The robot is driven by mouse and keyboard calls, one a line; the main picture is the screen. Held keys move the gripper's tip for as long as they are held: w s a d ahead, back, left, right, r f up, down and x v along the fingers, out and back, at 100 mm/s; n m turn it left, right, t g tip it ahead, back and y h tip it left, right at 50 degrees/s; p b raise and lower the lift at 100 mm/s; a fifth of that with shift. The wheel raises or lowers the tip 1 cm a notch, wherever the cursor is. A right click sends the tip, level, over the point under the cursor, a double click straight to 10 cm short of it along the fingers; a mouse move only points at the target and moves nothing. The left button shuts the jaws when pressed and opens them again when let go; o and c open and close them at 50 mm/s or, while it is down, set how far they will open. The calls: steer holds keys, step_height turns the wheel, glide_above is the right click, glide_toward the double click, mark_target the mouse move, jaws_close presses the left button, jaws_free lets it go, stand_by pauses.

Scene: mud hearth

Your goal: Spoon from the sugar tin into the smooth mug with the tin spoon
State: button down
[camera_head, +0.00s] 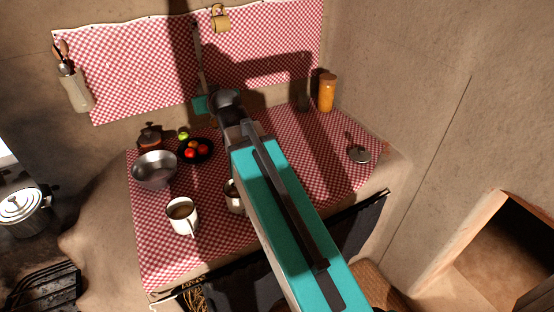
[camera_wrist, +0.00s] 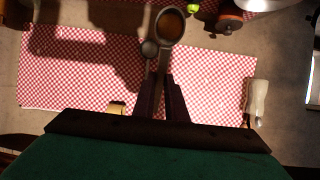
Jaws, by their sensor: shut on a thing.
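My gripper (camera_wrist: 161,84) is shut on a thin handle in the wrist view. Beyond the jaws, a round grey-rimmed bowl with a brown inside, apparently the tin spoon (camera_wrist: 170,27), is in line with the handle. I cannot tell whether the brown is a load. A pale mug (camera_head: 182,218), perhaps the smooth one, stands upright at the table's front left with brown inside. A grey vessel (camera_head: 233,199), possibly the sugar tin, is half hidden behind my arm.
A metal bowl (camera_head: 155,170), a dark fruit bowl (camera_head: 207,157) and a lidded brown pot (camera_head: 149,139) are at the left. An amber jar (camera_head: 327,94) and a small grey lidded thing (camera_head: 360,154) are at the right. The checked cloth between is largely clear.

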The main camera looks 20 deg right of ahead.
steer(key=shift+f, duration=0.15)
step_height(320, 180, down, 12)
steer(key=b, duration=0.8)
steer(key=shift+f, duration=0.2)
stand_by(1.5)
stand_by(0.9)
steer(key=shift+s+d+f, duration=0.65)
steer(key=shift+s+f, duration=0.2)
steer(key=shift+s, duration=0.15)
